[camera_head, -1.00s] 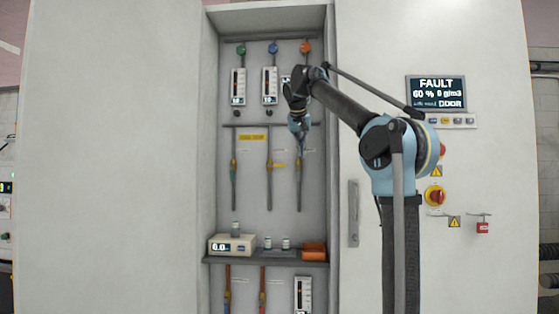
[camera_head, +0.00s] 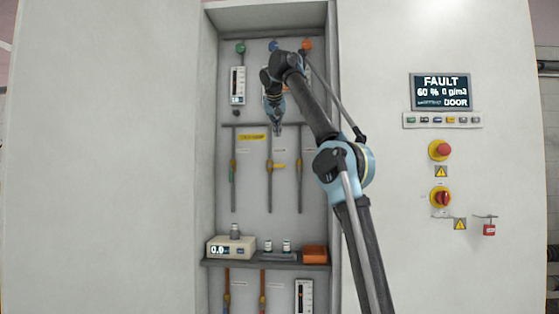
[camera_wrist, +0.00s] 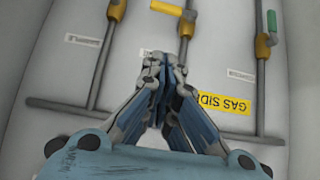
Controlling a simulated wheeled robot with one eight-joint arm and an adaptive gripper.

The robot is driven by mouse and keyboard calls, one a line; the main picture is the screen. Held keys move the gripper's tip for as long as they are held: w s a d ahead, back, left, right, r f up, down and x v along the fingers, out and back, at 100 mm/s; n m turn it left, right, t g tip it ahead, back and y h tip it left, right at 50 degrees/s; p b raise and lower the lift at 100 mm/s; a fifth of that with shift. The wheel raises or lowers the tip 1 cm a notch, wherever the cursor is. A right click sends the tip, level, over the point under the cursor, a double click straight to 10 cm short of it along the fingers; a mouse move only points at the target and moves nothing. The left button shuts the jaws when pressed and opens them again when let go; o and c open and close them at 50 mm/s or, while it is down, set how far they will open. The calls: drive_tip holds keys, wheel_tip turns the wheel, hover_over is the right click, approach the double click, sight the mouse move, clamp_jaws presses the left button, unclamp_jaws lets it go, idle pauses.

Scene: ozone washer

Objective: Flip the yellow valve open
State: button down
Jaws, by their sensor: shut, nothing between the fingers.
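The yellow valve (camera_head: 279,166) sits on the middle of three vertical pipes inside the open cabinet. Its yellow lever sticks out to the right, crosswise to the pipe. In the wrist view, which is turned over, the yellow lever (camera_wrist: 166,9) shows at the top edge, pointing left from its brass body. My gripper (camera_head: 278,131) is in front of the middle pipe's upper part, above the lever and apart from it. In the wrist view my gripper's fingers (camera_wrist: 164,60) are together with nothing between them.
Side pipes carry other valves; the left one has a green handle (camera_wrist: 271,22). A horizontal pipe (camera_head: 250,125) runs above them. A shelf (camera_head: 222,262) below holds a scale (camera_head: 242,247) and an orange tray (camera_head: 315,254). Cabinet walls bound both sides. The right panel reads FAULT (camera_head: 440,82).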

drive_tip(key=shift+w+f, duration=0.1)
hover_over(277, 166)
drive_tip(key=d, duration=0.1)
wheel_tip(277, 166, down, 8)
drive_tip(key=shift+r, duration=0.15)
drive_tip(key=shift+f, duration=1.6)
drive_tip(key=shift+s+a, duration=0.1)
drive_tip(key=shift+s, duration=0.15)
drive_tip(key=shift+f, duration=0.1)
